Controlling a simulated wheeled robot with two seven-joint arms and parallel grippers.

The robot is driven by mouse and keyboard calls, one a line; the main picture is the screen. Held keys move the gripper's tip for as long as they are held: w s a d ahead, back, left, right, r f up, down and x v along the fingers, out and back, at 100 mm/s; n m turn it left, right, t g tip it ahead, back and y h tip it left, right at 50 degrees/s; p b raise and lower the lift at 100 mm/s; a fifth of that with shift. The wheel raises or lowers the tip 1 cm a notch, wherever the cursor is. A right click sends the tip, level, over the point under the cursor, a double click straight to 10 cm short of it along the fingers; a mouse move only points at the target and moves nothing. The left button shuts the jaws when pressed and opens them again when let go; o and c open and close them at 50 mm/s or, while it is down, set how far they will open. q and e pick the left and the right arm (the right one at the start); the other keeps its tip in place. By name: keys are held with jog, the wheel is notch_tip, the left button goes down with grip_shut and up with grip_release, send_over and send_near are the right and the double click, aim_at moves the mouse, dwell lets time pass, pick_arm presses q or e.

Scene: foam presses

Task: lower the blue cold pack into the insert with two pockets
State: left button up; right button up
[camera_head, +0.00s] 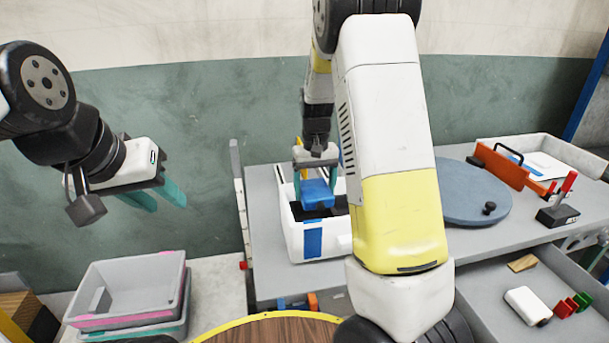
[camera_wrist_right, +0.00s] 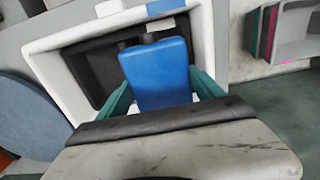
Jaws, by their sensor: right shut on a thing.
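The blue cold pack (camera_head: 318,194) is between the teal fingers of my right gripper (camera_head: 317,186), over the open white box on the table. In the right wrist view, the blue pack (camera_wrist_right: 158,75) sits between the fingers of the right gripper (camera_wrist_right: 160,95), which is shut on it. The black insert (camera_wrist_right: 100,72) shows inside the white box (camera_wrist_right: 55,78), under and beside the pack. Part of the insert is hidden by the pack, and I cannot tell whether the pack touches it. My left gripper (camera_head: 158,196) is open and empty at the left, away from the table.
A round grey-blue turntable (camera_head: 470,192) and a toggle clamp (camera_head: 558,212) stand right of the box. Stacked grey bins (camera_head: 125,285) stand at lower left. An open drawer (camera_head: 490,300) holds small items.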

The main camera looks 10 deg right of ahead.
jog(key=shift+f, duration=2.6)
jog(key=o, duration=1.7)
jog(key=shift+o, duration=0.2)
notch_tip(320, 180, up, 8)
jog(key=shift+f, duration=0.1)
